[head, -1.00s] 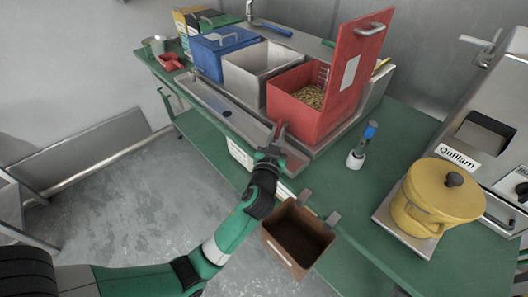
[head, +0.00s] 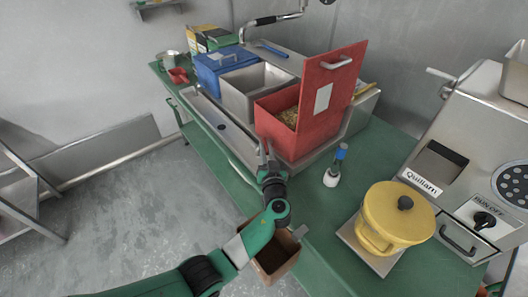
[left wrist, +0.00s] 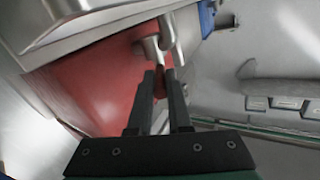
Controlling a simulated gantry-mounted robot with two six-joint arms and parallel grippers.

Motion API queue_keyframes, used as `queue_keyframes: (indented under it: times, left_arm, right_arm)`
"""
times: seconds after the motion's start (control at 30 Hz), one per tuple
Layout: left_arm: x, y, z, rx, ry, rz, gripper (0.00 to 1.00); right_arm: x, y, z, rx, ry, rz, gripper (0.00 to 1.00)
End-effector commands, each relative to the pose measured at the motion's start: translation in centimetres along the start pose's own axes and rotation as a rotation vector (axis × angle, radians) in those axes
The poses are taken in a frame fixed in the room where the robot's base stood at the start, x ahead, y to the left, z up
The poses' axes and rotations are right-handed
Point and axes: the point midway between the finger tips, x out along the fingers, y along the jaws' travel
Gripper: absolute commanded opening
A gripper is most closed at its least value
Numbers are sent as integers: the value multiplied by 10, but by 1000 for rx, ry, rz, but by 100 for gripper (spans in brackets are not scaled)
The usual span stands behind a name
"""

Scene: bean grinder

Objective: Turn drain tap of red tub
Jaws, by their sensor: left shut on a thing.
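The red tub (head: 278,128) stands at the right end of a row of tubs, its red lid (head: 335,85) raised, with light brown beans (head: 289,117) inside. My left gripper (head: 266,148) is low at the tub's front wall. In the left wrist view, the tub's red wall (left wrist: 95,95) is at left and the grey metal drain tap (left wrist: 167,32) is at the fingertips. The left gripper (left wrist: 165,76) is shut on the tap's small dark red handle (left wrist: 159,84), which the fingers partly hide. My right gripper is not in view.
A steel tub (head: 255,86) and a blue tub (head: 215,72) stand left of the red one. A brown open bin (head: 275,259) is below the table's front edge.

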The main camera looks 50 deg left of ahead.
Motion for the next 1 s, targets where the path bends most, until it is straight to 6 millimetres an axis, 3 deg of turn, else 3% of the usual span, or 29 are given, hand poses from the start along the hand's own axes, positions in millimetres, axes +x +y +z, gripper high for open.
queue_keyframes:
  times: [0.43, 0.47, 0.63, 1.0]
  left_arm:
    - [2, 1, 4, 2, -7, -2, 0]
    - [2, 1, 4, 2, -7, -2, 19]
    - [2, 1, 3, 2, -5, -2, 47]
    - [4, -6, 1, 2, -5, -13, 47]
  right_arm:
    - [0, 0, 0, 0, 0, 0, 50]
    - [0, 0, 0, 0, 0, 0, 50]
    - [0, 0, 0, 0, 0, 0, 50]
    - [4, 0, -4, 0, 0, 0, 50]
